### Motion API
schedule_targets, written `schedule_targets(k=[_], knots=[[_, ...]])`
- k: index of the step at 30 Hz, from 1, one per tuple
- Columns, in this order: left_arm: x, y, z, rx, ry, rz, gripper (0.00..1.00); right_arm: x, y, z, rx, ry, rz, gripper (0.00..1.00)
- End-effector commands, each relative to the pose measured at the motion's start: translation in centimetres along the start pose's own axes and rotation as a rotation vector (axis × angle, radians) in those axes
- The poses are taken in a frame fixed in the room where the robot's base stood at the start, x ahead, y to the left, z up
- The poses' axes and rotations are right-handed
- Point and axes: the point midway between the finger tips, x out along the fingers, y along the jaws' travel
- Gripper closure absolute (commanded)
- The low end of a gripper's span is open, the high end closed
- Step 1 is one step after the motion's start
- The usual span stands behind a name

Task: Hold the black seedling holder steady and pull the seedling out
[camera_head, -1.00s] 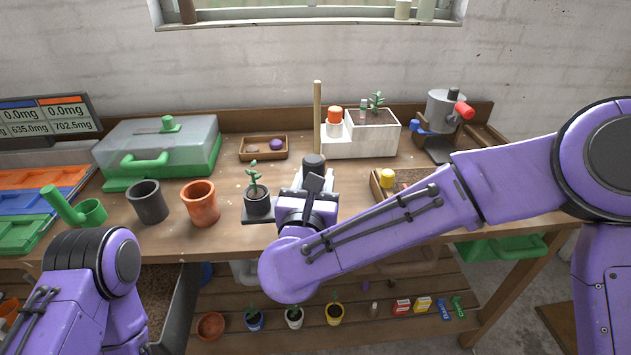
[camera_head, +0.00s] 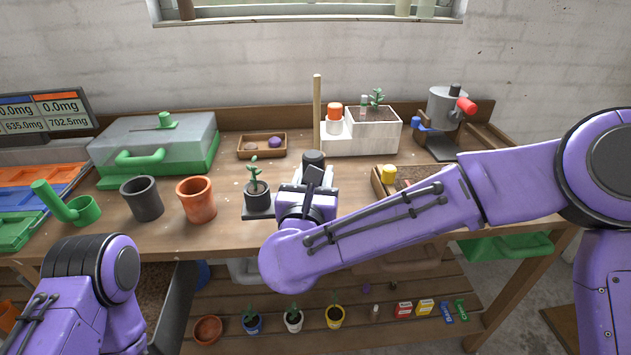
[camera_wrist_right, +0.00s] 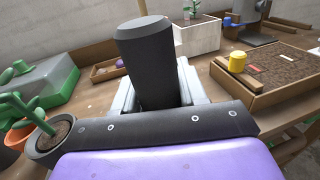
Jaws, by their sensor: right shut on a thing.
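A small green seedling (camera_head: 254,172) stands upright in a black pot-shaped holder (camera_head: 257,197) on a dark base at the middle of the bench. In the right wrist view the seedling (camera_wrist_right: 25,112) and the pot's rim are partly cut off at the left. My right gripper (camera_head: 313,178) is just right of the pot. It is shut on a thick black upright post (camera_wrist_right: 147,62), which stands between its pale fingers. Whether the post joins the pot's base is hidden. My left arm shows at lower left, but its gripper is out of view.
A terracotta pot (camera_head: 196,200) and an empty dark pot (camera_head: 142,199) stand left of the seedling. A green-based box (camera_head: 150,147), a small wooden tray (camera_head: 262,146) and a white planter (camera_head: 373,133) stand behind. Bare bench lies in front of the pots.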

Motion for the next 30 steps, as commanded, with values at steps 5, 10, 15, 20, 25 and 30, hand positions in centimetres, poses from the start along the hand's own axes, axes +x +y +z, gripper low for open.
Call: schedule_targets(k=[5,10,15,20,25,30], knots=[[1.1,0.1,0.5,0.000,0.000,0.000,0.57,1.0,0.1,-1.1,0.001,-0.001,-0.001,0.96],[1.9,0.2,0.8,0.000,0.000,0.000,0.57,1.9,0.3,-1.9,0.001,-0.001,-0.001,0.96],[2.7,0.2,1.1,0.000,0.000,0.000,0.57,2.8,0.4,-2.8,0.001,0.000,-0.001,0.96],[3.5,0.3,1.4,0.000,0.000,0.000,0.57,3.6,0.5,-3.5,0.001,-0.001,-0.001,0.96],[4.2,0.4,1.8,0.000,0.000,0.000,0.57,4.5,0.7,-4.3,0.002,0.000,-0.001,0.96],[5.0,0.5,2.1,0.000,0.000,0.000,0.57,5.4,0.8,-5.1,0.002,-0.001,-0.002,0.96]])
